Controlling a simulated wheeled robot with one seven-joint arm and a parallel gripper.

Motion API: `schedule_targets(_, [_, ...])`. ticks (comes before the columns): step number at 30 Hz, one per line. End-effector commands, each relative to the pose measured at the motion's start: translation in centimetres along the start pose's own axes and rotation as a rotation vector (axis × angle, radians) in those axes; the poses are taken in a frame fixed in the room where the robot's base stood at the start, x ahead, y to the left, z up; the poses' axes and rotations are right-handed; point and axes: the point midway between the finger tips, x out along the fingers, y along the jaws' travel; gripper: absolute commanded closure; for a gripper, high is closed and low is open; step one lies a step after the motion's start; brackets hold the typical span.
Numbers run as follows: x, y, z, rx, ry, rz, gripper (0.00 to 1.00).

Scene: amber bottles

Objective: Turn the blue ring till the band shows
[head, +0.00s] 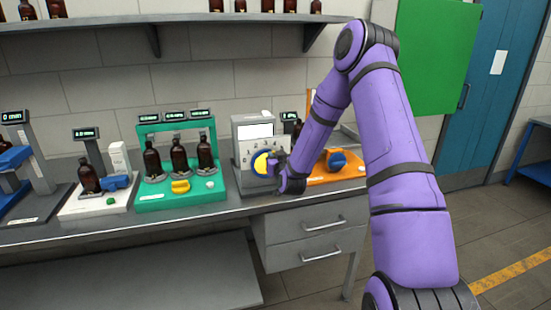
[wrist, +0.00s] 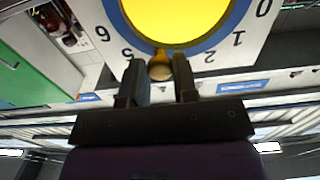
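The blue ring (wrist: 226,36) surrounds a yellow disc (wrist: 175,18) on a pale numbered dial plate (wrist: 88,16) in the wrist view. A small amber-brown knob (wrist: 160,66) sits at the ring's edge, near the numeral 5. My gripper (wrist: 160,72) has one finger on each side of this knob; I cannot tell whether both fingers press on it. In the head view the yellow disc (head: 261,163) and blue ring show on the front of a grey box (head: 244,135), with my gripper (head: 279,172) at their right. My arm covers part of the box.
A green stand (head: 150,203) with amber bottles and a yellow piece stands left of the box. An orange tray (head: 345,173) with a blue part is on the right, partly behind my arm. Below are drawers (head: 305,224); a shelf (head: 100,22) runs above.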

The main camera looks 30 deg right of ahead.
Motion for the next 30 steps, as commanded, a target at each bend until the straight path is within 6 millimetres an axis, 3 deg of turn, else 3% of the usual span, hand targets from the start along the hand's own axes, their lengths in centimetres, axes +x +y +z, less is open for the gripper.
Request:
schedule_targets(1, [0.0, 0.0, 0.0, 0.0, 0.0, 0.0, 0.87])
schedule_targets(3, [0.0, 0.0, 0.0, 0.0, 0.0, 0.0, 0.97])
schedule_targets(10, [0.0, 0.3, 0.2, 0.058, 0.0, 0.001, 0.96])
schedule_targets(21, [0.0, 1.6, 1.2, 0.37, 0.0, 0.001, 0.96])
schedule_targets(30, [0.0, 1.9, 1.4, 0.435, 0.0, 0.001, 0.96])
